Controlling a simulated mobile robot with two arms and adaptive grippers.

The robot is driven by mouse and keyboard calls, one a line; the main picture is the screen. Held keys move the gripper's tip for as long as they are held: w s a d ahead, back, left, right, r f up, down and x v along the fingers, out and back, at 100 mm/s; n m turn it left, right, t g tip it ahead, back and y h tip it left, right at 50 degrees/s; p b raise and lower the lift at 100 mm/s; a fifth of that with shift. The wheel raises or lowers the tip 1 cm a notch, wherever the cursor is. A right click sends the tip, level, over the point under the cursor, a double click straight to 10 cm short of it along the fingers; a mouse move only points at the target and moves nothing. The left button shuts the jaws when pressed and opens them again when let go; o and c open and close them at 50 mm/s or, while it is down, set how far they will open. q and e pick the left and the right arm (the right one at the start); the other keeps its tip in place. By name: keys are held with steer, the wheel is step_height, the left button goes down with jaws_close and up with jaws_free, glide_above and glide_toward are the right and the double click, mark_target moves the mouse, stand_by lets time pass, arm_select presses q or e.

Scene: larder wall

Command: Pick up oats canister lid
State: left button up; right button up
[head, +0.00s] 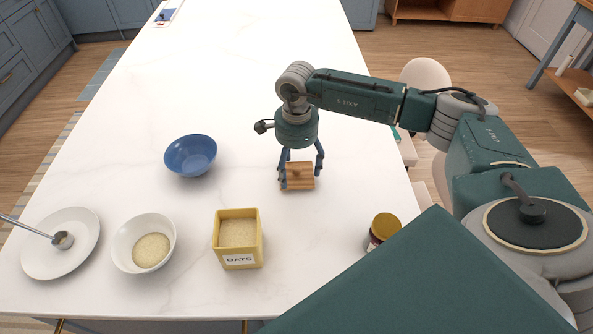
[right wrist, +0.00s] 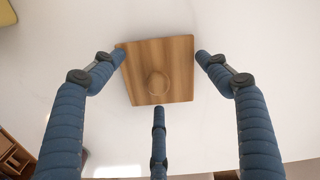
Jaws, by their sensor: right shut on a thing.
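The oats canister lid (head: 300,182) is a square wooden plate with a round knob, over the middle right of the white counter. In the right wrist view the lid (right wrist: 170,55) lies between the blue fingers of my right gripper (right wrist: 160,70), with fingertips at its left and right edges and the third finger near its lower edge. My right gripper (head: 301,168) points down and is shut on the lid. I cannot tell whether the lid touches the counter. The yellow oats canister (head: 238,259) stands lidless at front centre, filled with oats. My left gripper is not in view.
A blue bowl (head: 190,155) stands left of the lid. A white bowl (head: 125,255) holding oats and a white plate (head: 85,225) with a metal scoop (head: 38,232) are at front left. A dark jar with a gold lid (head: 385,226) is near the right edge. The counter's far half is mostly clear.

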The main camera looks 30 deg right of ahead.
mark_target(297, 167)
steer(key=shift+s, duration=0.15)
steer(key=c, duration=0.4)
steer(key=shift+r+b, duration=0.35)
steer(key=shift+r, duration=0.25)
jaws_close()
step_height(297, 167, up, 18)
steer(key=b, duration=0.3)
steer(key=shift+r+b, duration=0.25)
steer(key=shift+b, duration=0.1)
steer(key=o, duration=1.4)
jaws_free()
